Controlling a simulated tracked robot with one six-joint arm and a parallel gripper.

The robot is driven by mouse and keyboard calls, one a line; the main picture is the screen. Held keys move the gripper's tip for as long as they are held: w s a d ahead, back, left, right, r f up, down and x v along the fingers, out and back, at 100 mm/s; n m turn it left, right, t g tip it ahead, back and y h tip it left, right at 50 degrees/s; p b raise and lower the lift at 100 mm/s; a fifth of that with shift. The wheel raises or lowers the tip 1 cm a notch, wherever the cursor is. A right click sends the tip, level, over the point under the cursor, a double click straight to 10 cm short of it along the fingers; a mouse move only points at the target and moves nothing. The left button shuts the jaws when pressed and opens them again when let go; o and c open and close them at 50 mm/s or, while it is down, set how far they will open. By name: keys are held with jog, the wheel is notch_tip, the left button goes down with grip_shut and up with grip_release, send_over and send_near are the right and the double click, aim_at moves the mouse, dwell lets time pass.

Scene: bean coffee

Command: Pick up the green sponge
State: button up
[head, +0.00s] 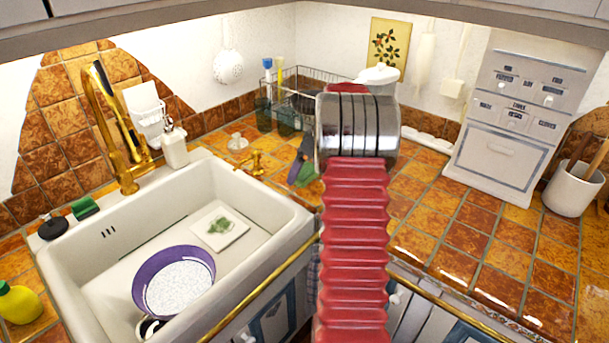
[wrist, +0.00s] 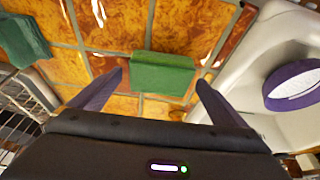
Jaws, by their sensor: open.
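A green sponge (wrist: 165,74) lies on the orange tiled counter in the wrist view. It sits just ahead of my gripper (wrist: 160,80), between the lines of its two purple fingers. The fingers are apart with nothing held; whether they overlap the sponge in depth I cannot tell. In the head view a bit of green, seemingly this sponge (head: 306,177), shows beside a purple finger, largely hidden by my arm. Another green sponge (head: 86,207) with a dark top stands at the sink's left corner.
The white sink (wrist: 245,72) with a purple bowl (head: 174,282) lies beside the counter. A wire rack (head: 300,92) stands behind my gripper, and a green object (wrist: 22,40) is near it in the wrist view. The counter at right (head: 465,240) is clear.

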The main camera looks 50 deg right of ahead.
aim_at(306, 171)
jog(key=c, duration=1.1)
notch_tip(306, 171, up, 10)
dwell(0.4)
jog(key=o, duration=0.4)
jog(key=c, duration=0.3)
